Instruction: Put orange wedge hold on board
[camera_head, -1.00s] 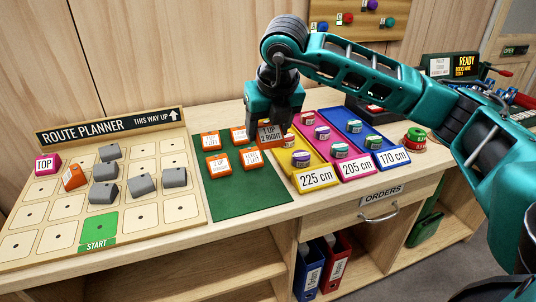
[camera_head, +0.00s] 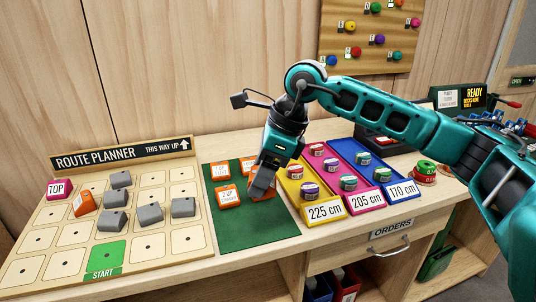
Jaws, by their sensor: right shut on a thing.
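Several orange wedge holds with white labels lie on the green mat (camera_head: 252,228); one is the upper left orange hold (camera_head: 220,173), another the lower left orange hold (camera_head: 228,196). My right gripper (camera_head: 262,183) points down over the mat's right part, shut, with an orange wedge hold (camera_head: 265,195) at its fingertips. The fingers cover much of that hold, and I cannot tell if it is clear of the mat. The route planner board (camera_head: 72,236) is to the left, with one orange wedge (camera_head: 84,202) at its left side. My left gripper is out of view.
The board also bears several grey blocks (camera_head: 113,222), a pink TOP block (camera_head: 58,188) and a green START square (camera_head: 105,257). Yellow, pink and blue trays (camera_head: 326,212) with round tins stand right of the mat. Bare squares show on the board.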

